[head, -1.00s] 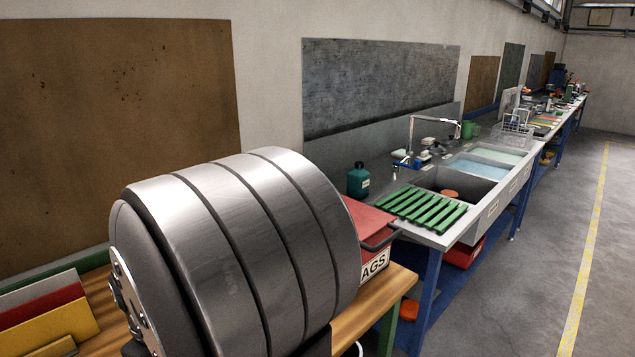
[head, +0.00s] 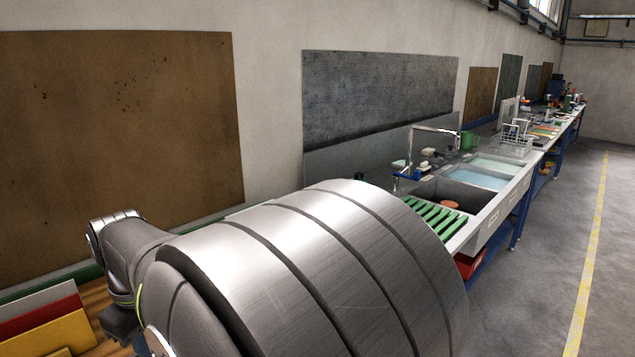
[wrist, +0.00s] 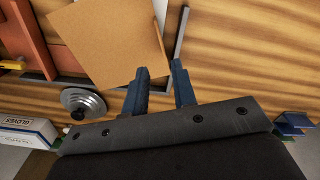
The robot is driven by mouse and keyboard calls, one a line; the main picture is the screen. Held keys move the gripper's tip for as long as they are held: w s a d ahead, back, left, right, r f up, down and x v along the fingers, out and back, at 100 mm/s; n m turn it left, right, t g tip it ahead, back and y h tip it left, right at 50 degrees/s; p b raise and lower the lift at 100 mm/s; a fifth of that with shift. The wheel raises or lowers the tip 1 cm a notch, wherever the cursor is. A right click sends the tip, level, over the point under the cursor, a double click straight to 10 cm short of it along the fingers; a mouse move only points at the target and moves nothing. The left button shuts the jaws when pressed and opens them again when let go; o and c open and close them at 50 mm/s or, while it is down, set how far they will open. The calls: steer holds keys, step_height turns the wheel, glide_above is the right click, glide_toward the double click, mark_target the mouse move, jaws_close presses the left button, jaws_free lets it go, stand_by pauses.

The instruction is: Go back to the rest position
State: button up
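My gripper (wrist: 158,68) shows in the wrist view with its two blue fingers apart. I cannot make out the fingers there.
In the wrist view a round metal lid-like piece (wrist: 83,103) and a gloves box (wrist: 28,132) lie at the left. In the head view red and yellow boards (head: 40,322) stand at lower left, and a sink bench (head: 470,195) with a green rack (head: 432,215) is at right.

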step_height(320, 180, down, 11)
steer(key=shift+f, duration=0.1)
step_height(320, 180, up, 5)
steer(key=shift+r, duration=0.1)
steer(key=w+d+r, duration=0.3)
steer(key=d+r, duration=0.4)
steer(key=d, duration=0.4)
steer(key=s+a+f+n, duration=0.2)
steer(key=s+a+n, duration=0.2)
steer(key=s+a, duration=0.3)
steer(key=s+a+f+n, duration=0.2)
steer(key=s+a+n, duration=0.3)
steer(key=a, duration=1)
steer(key=shift+s+a+f+n, duration=0.2)
steer(key=shift+s+a+n, duration=0.15)
steer(key=shift+s, duration=1.25)
